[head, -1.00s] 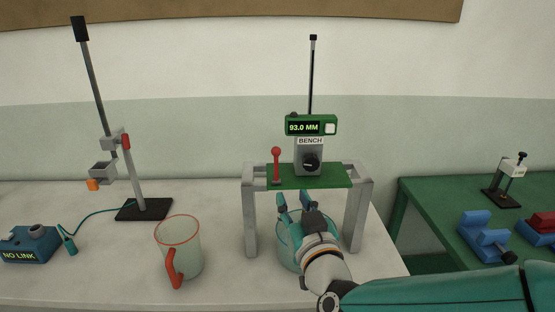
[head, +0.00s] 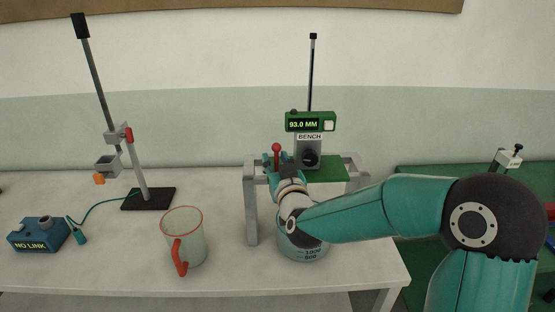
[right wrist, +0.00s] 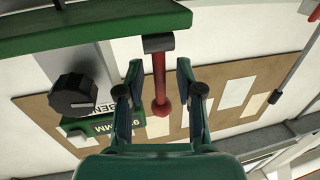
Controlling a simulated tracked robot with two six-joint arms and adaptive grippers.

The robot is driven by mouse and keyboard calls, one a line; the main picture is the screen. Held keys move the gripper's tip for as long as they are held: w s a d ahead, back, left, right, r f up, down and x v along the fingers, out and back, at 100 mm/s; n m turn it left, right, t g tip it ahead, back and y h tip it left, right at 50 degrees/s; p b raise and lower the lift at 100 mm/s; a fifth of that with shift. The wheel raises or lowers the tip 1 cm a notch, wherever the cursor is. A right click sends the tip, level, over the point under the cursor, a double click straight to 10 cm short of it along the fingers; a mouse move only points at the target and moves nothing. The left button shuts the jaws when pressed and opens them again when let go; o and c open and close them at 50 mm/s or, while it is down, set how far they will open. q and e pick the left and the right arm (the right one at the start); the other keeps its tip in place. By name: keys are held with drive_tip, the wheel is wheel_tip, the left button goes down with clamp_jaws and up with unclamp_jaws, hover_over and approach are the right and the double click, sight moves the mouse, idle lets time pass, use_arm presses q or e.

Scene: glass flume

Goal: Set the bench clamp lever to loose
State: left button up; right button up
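The red clamp lever (head: 276,148) stands upright at the left end of the green platform (head: 327,174) on the grey bench stand. My right gripper (head: 277,166) is at the lever, in front of it in the head view. In the right wrist view the red lever (right wrist: 160,85) lies between the two fingers of my right gripper (right wrist: 161,90), with a gap on both sides. That gripper is open. The BENCH label (head: 310,137) and a black knob (head: 310,159) are right of the lever. My left gripper is not in view.
A green display (head: 311,122) reads 93.0 MM above the knob. A glass vessel (head: 303,251) stands under the platform, partly hidden by my right arm. A red-handled jug (head: 190,235), a blue NO LINK box (head: 38,235) and a tilted-rod stand (head: 148,198) are to the left.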

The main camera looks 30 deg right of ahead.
clamp_jaws()
idle(0.4)
